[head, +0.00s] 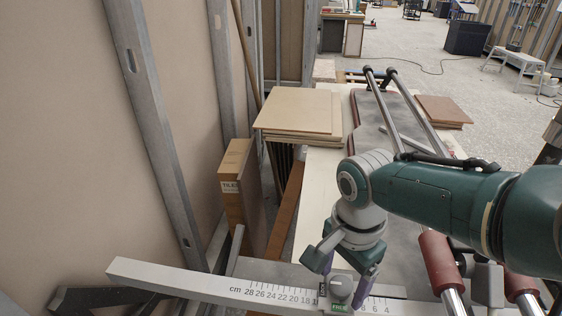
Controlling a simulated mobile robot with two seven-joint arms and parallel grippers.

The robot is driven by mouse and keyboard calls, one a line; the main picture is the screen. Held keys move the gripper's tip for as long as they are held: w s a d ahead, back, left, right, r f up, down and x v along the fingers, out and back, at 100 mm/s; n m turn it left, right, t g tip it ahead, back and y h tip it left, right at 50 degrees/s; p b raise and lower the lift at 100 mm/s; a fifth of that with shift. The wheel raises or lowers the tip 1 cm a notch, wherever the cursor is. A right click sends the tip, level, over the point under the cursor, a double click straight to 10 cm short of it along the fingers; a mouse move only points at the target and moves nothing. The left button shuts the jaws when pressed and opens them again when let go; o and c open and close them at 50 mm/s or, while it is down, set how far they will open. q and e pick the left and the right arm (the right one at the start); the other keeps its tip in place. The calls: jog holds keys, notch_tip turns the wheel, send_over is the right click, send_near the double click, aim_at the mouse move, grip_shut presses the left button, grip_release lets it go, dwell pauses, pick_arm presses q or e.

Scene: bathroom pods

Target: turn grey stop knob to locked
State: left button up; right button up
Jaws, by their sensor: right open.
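The grey stop knob (342,287) sits on a small block on the pale measuring bar (215,287). A green label reading FREE (340,307) shows at its near side, and a dark label (322,290) shows at its left, too small to read surely. My right gripper (344,276) points down over the knob. Its two purple-tipped fingers are apart, one on the left and one on the right of the knob. I cannot tell whether they touch it. My left gripper is out of view.
The bar carries a cm scale and runs to the left. Red rollers (440,262) are at the right. Stacked boards (297,112) and a brown box (241,180) stand beyond the bar. A stud wall (80,130) closes the left side. Open floor lies far behind.

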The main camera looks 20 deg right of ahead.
aim_at(341, 284)
notch_tip(341, 284, up, 10)
jog(key=p, duration=0.6)
jog(key=s+a+r+n+t, duration=0.2)
jog(key=s+r+n, duration=0.3)
jog(key=s+n, duration=0.3)
jog(key=s+a+r+n+t, duration=0.1)
jog(key=s+r+n, duration=0.4)
jog(key=s+n, duration=0.35)
notch_tip(341, 284, up, 28)
jog(key=p, duration=2.7)
jog(key=shift+f+n+t, duration=0.25)
jog(key=shift+n+t, duration=0.05)
jog(key=shift+n, duration=0.15)
jog(key=shift+s, duration=0.1)
